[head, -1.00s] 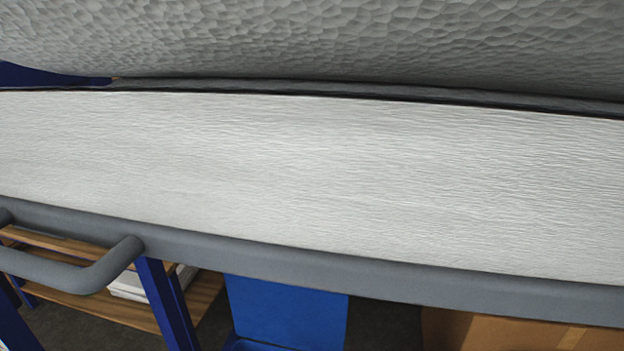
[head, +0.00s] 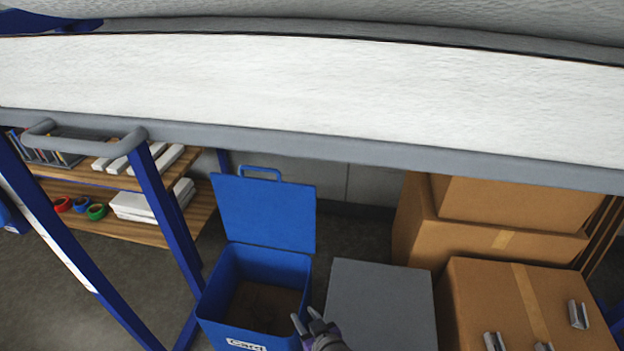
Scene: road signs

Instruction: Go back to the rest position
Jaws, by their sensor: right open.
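My right gripper (head: 308,322) shows at the bottom middle, with its two fingers apart and nothing between them. It appears in front of the right edge of an open blue bin (head: 262,258) with a "Card" label, and beside a grey flat-topped block (head: 382,300). I cannot tell its height above them. My left gripper is out of the picture.
A long white board with a grey rim (head: 320,85) spans the upper view. Cardboard boxes (head: 480,290) stand at the right, with small metal pieces on one. A wooden shelf (head: 140,230) and blue posts (head: 165,220) stand at the left. Bare floor shows at lower left.

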